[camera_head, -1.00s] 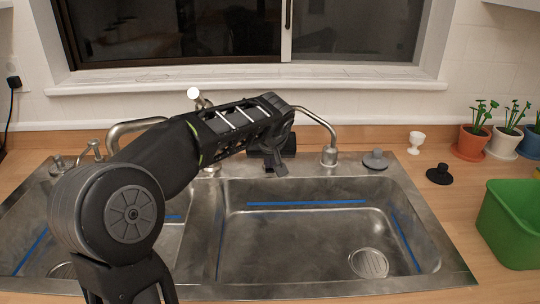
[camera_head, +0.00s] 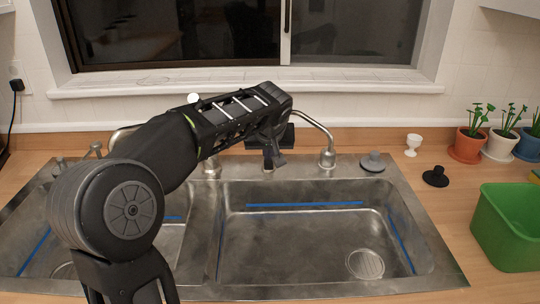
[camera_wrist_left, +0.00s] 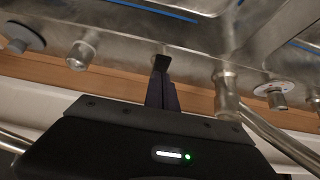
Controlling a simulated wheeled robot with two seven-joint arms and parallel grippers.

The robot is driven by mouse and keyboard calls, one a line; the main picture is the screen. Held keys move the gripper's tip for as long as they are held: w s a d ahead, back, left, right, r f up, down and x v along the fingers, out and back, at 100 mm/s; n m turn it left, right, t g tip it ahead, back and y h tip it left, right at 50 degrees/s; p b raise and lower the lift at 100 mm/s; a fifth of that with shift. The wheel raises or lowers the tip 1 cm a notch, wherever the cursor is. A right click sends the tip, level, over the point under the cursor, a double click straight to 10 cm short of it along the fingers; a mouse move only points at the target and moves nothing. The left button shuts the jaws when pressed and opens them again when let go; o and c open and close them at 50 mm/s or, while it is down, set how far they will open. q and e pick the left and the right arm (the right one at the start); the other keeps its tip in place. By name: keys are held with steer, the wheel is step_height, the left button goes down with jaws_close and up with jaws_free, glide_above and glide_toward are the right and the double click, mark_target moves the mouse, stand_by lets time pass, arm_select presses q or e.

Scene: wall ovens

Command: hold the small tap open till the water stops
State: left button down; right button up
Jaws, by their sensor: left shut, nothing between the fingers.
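The small tap (camera_head: 327,157) is a thin chrome tap at the back rim of the sink, right of my left gripper. Its curved spout runs up and left behind my arm. A chrome base, likely the same tap (camera_wrist_left: 81,54), shows left of the fingers in the left wrist view. My left gripper (camera_head: 280,160) is shut and empty above the back rim, apart from the small tap's base. Its fingers (camera_wrist_left: 161,65) are together in the left wrist view. I see no water stream; my arm hides part of the taps. My right gripper is out of view.
The double steel sink (camera_head: 300,225) fills the front. A larger chrome faucet (camera_head: 212,166) stands partly hidden behind my arm. A grey stopper (camera_head: 373,162), black stopper (camera_head: 436,176), white cup (camera_head: 413,145), potted plants (camera_head: 468,145) and green bin (camera_head: 505,235) are at the right.

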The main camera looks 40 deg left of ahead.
arm_select(q)
steer(key=s+d+r, duration=0.2)
steer(key=s+r, duration=0.1)
steer(key=r, duration=0.8)
steer(key=shift+d, duration=0.2)
